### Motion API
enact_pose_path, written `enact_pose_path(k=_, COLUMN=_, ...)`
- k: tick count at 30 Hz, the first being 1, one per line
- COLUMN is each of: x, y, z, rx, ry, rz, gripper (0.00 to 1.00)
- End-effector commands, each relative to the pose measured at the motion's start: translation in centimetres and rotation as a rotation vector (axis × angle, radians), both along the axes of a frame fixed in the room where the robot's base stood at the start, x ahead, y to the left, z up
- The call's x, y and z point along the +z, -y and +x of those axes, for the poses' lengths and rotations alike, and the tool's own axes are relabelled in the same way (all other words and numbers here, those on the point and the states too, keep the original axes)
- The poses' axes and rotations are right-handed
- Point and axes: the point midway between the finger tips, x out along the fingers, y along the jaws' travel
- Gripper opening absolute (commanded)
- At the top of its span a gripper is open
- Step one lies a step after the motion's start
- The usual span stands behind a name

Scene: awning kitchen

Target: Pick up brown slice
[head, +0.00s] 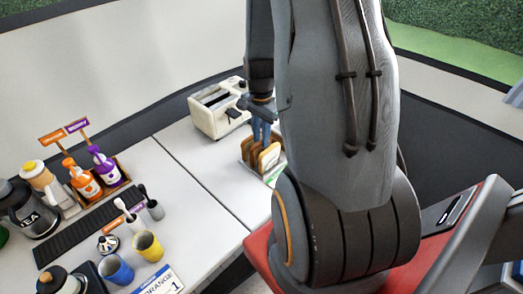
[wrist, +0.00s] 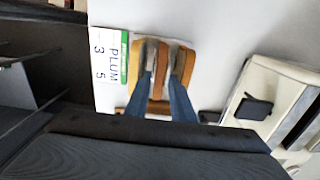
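Several brown slices stand upright in a small rack (head: 243,157) on the white counter. The front slice (head: 270,158) shows its broad face in the head view. In the wrist view a slice stands at the left (wrist: 138,68) and another at the right (wrist: 190,66), with brown between them. My gripper (head: 262,138) reaches down onto the slices from above. Its two blue fingers (wrist: 163,85) are apart, with their tips down among the slices and brown bread between them. I cannot tell whether they press on it. The lower part of the rack is largely hidden.
A cream toaster (head: 217,107) stands close behind the rack, and right of it in the wrist view (wrist: 270,95). A PLUM price card (wrist: 109,60) lies left of the slices.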

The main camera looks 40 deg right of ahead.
Motion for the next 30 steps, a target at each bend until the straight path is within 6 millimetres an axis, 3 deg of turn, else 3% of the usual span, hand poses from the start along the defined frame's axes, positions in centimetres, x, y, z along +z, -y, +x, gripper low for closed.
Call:
enact_pose_path(k=7, x=-2.6, y=-0.3, z=-0.2, rx=0.001, ry=-0.001, rz=0.001, gripper=0.22)
enact_pose_path(k=17, x=-3.1, y=-0.2, z=-0.1, rx=0.001, ry=0.001, rz=-0.001, gripper=0.22)
enact_pose_path(k=21, x=-3.1, y=-0.2, z=-0.1, rx=0.001, ry=0.001, rz=-0.001, gripper=0.02)
enact_pose_path(k=30, x=-3.0, y=-0.2, z=-0.1, rx=0.001, ry=0.001, rz=-0.001, gripper=0.0)
